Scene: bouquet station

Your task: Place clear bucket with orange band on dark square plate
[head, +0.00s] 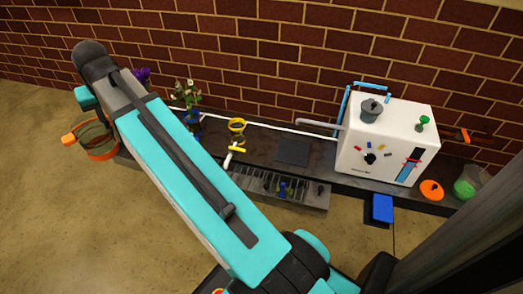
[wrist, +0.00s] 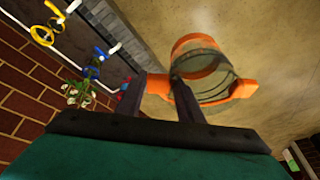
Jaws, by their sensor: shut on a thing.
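The clear bucket with orange bands (head: 101,152) is at the left end of the dark counter in the head view, seemingly over the floor. In the wrist view the bucket (wrist: 203,68) is see-through and looks empty, with an orange tab on each side. My gripper (wrist: 157,82) is shut on its near orange tab. In the head view my arm hides most of the gripper. The dark square plate (head: 292,151) lies bare on the counter right of the middle, left of the white machine. I cannot make out the plate in the wrist view.
The white machine (head: 388,135) carries a grey pot. A yellow ring holder (head: 237,125), a white-and-yellow tap and a slotted grey tray (head: 275,187) stand left of the plate or in front of it. Plants (head: 187,95) stand behind my arm. A brick wall runs behind.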

